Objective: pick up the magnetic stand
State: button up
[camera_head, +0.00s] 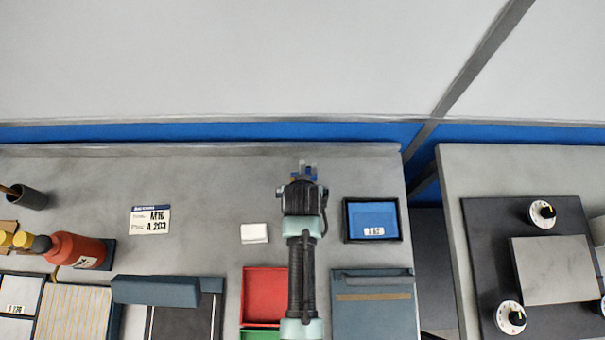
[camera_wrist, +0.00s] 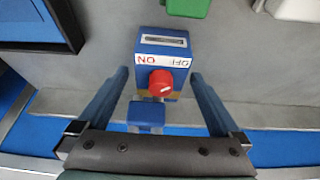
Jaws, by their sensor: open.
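The magnetic stand is a blue block (camera_wrist: 162,43) with a red round knob and a white ON/OFF label, seen in the middle of the wrist view. A smaller blue part (camera_wrist: 146,115) shows below the knob. My gripper (camera_wrist: 159,78) is open, with one blue finger on each side of the stand and visible gaps between. It holds nothing. In the head view my gripper (camera_head: 305,170) is over the back of the bench, pointing at the back edge. There the arm hides most of the stand, and I cannot tell its blue from the fingers.
A black-rimmed blue tray (camera_head: 371,202) lies to the right of my arm. A white block (camera_head: 254,232) and a red bin (camera_head: 265,295) are to the left. A red bottle (camera_head: 76,250) lies farther left. The bench's raised back edge (camera_head: 200,149) is close beyond the gripper.

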jog(key=shift+x, duration=0.85)
grip_shut()
jog(key=shift+w+r, duration=0.25)
